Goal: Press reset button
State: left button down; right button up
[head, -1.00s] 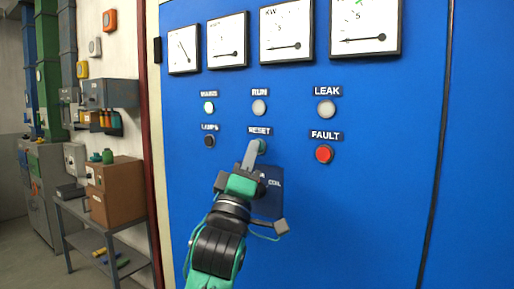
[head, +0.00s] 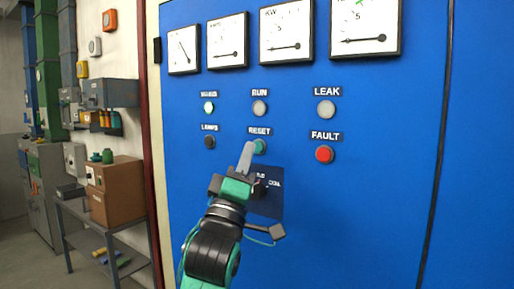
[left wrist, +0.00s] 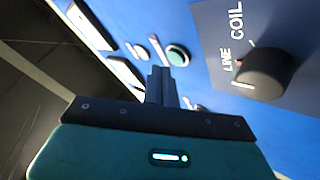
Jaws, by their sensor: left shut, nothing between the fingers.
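The green RESET button (head: 260,146) sits on the blue panel under its RESET label. My left gripper (head: 246,156) is shut and empty. Its fingertips are just left of the button in the head view and overlap its left edge. In the left wrist view, the shut fingers (left wrist: 160,84) point toward the panel, and the green button (left wrist: 178,56) shows just beyond and to the right of the tips, with a gap visible between them. My right gripper is in neither view.
A red FAULT lamp (head: 324,154), a grey LEAK lamp (head: 326,109), a grey RUN lamp (head: 260,108) and a pale lit MAINS lamp (head: 208,107) surround the button. A dark plate with a black knob (left wrist: 266,72) is below. Gauges (head: 286,31) line the top.

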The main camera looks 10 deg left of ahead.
pick_arm(q)
jog(key=shift+s, duration=0.1)
jog(key=s, duration=0.1)
jog(key=s+a, duration=0.1)
jog(key=s, duration=0.2)
jog(key=shift+s+a+p, duration=0.25)
jog(key=shift+a+p, duration=0.1)
dwell(0.5)
